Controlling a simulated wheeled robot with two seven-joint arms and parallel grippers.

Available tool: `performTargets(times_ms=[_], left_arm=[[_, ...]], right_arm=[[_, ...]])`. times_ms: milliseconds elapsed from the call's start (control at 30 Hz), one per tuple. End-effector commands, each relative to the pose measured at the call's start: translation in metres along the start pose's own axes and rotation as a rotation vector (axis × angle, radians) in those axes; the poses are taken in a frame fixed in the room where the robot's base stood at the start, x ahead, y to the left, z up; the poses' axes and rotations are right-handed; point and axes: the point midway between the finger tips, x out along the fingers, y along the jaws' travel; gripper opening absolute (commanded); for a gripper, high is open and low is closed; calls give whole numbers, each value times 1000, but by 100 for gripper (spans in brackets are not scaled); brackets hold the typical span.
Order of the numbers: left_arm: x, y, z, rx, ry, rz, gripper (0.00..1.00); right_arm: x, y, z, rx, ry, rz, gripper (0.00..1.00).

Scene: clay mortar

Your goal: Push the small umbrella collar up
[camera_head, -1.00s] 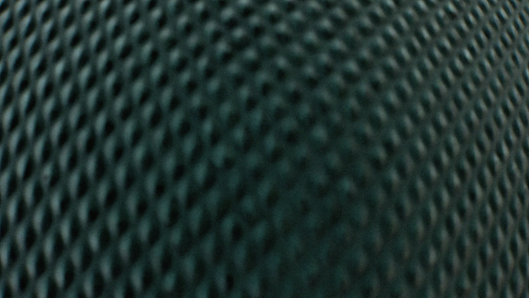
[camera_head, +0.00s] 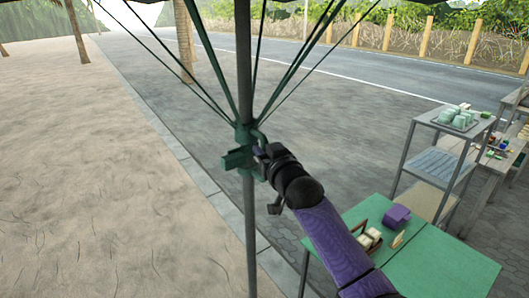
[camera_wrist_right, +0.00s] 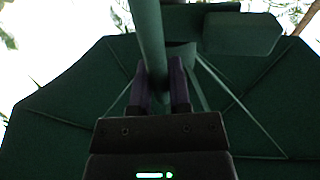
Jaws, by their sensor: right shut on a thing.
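The green umbrella collar (camera_head: 240,158) sits around the thin grey pole (camera_head: 250,225) in the head view, with green struts (camera_head: 215,65) fanning up from it. My right gripper (camera_head: 262,152) reaches it from the right and is shut on the collar's right side. In the right wrist view the purple fingers of my right gripper (camera_wrist_right: 161,75) stand close to the pole (camera_wrist_right: 148,35), and the dark green canopy (camera_wrist_right: 60,100) spreads out beyond them. The exact grip is partly hidden by the wrist. My left gripper is not in view.
A green table (camera_head: 430,265) with a purple box (camera_head: 396,217) and a small wooden rack stands below right. A grey shelf (camera_head: 455,120) with pale cups is farther right. Sand (camera_head: 90,160) lies on the left, with open paving behind the pole.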

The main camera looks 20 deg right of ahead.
Motion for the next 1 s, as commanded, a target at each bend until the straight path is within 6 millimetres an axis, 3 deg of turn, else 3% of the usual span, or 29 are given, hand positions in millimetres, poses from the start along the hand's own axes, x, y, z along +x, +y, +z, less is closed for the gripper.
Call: performTargets(times_ms=[67,100,233,633,1000], left_arm=[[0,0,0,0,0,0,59],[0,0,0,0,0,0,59],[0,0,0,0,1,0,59],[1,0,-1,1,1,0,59],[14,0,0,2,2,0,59]], right_arm=[[0,0,3,0,-8,1,0],[0,0,3,0,-8,1,27],[0,0,3,0,-8,1,55],[-8,0,3,1,-5,0,56],[-79,0,5,-2,-6,1,56]])
